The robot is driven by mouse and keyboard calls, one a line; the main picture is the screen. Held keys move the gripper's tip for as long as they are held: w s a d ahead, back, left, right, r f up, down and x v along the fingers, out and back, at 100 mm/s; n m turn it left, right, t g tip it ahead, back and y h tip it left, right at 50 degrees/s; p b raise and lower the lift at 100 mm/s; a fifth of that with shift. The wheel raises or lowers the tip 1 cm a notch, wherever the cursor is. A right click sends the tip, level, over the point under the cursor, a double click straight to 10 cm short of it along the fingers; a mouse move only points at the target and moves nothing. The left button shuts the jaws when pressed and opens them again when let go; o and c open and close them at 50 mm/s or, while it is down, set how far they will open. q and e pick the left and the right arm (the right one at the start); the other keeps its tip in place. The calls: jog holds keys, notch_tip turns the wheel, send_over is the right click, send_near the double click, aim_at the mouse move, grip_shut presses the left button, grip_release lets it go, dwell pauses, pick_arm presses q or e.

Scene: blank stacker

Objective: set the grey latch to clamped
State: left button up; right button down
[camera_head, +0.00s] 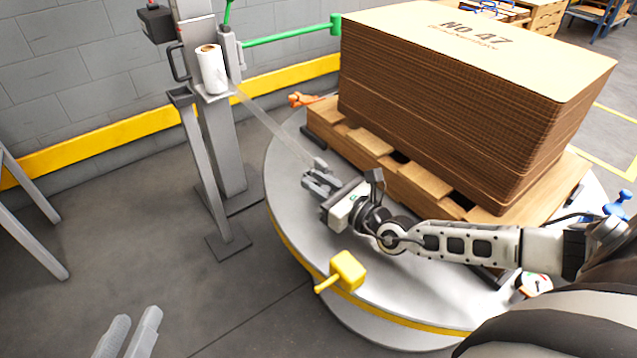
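A small grey piece (320,162), which looks like the grey latch, sits on the round turntable (290,200) where the clear film strip ends. It is small and partly crowded by my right gripper, so I cannot tell its setting. My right gripper (313,181) reaches in from the right, low over the turntable, with its fingers right beside this piece. I cannot tell whether they touch it or how far apart they are. My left gripper (130,335) is at the bottom left over the floor, far from the latch. Its two fingers stand apart with nothing between them.
A tall cardboard stack (460,90) on a wooden pallet (375,145) stands behind the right gripper. A yellow handle (347,270) is at the turntable's front edge, an orange piece (302,100) behind, a blue one (619,205) right. A grey mast (215,130) carries a film roll (212,70).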

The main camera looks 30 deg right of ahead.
jog(key=shift+a+r+h+p, duration=0.1)
jog(key=shift+r+h+p, duration=0.15)
jog(key=shift+p, duration=0.2)
jog(key=shift+w+m+h+p, duration=0.2)
jog(key=shift+m+h+p, duration=0.55)
jog(key=shift+p, duration=0.15)
jog(key=shift+f, duration=0.25)
jog(key=c, duration=1.2)
grip_release()
jog(key=shift+c, duration=0.2)
pick_arm(q)
jog(key=shift+s+a+f+m+g+y, duration=0.1)
jog(key=shift+a+f+m+g+y, duration=0.3)
jog(key=shift+m+g, duration=0.15)
